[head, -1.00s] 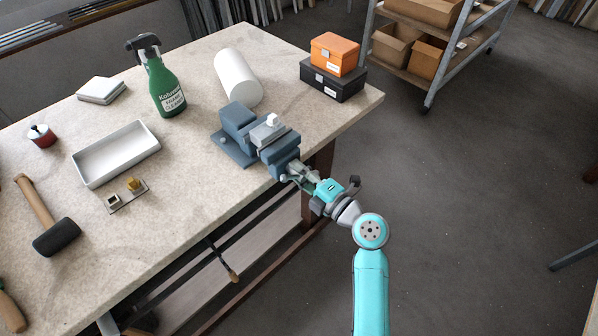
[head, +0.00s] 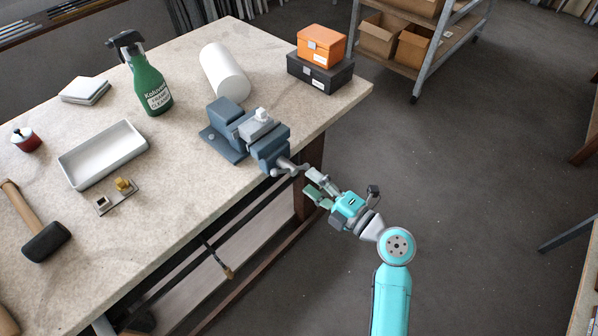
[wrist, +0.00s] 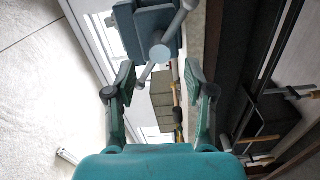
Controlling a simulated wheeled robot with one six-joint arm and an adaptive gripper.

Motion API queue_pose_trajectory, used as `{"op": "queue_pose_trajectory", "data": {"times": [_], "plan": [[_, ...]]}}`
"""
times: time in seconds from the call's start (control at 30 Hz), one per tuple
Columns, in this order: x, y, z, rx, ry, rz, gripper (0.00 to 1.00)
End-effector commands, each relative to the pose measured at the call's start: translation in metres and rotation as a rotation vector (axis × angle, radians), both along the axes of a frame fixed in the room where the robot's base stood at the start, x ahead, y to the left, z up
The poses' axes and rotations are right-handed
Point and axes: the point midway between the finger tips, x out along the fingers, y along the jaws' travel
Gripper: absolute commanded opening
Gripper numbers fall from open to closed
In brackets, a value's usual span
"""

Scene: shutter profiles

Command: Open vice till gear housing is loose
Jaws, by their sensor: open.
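The blue-grey vice (head: 226,143) is fixed at the table's right edge. A light grey gear housing (head: 258,124) with a pale knob on top sits at its jaws; whether it is clamped or loose I cannot tell. The vice's handle (head: 290,167) and screw end stick out past the table edge. My gripper (head: 319,185) is open and empty, just off the handle toward the lower right. In the wrist view, the fingers (wrist: 158,84) are spread apart, with the vice's screw end (wrist: 160,52) and slanting handle bar ahead of and between them. The gear housing is hidden there.
On the table are a white tray (head: 75,178), a green spray bottle (head: 150,85), a paper roll (head: 228,75), a mallet (head: 45,240), stacked orange (head: 321,44) and black boxes, and a small plate with fittings. A shelf with cartons stands behind. The floor at right is open.

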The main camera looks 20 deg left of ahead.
Motion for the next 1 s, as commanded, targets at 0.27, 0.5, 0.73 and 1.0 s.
{"op": "queue_pose_trajectory", "data": {"times": [0.27, 0.5, 0.73, 1.0], "plan": [[-0.011, -0.031, 0.000, 0.000, 0.000, -0.001, 0.54], [-0.013, -0.034, 0.000, 0.000, 0.000, 0.000, 0.54], [-0.013, -0.034, 0.001, 0.006, 0.016, 0.001, 0.24], [-0.013, -0.038, 0.016, 0.117, 0.338, 0.008, 0.00]]}}
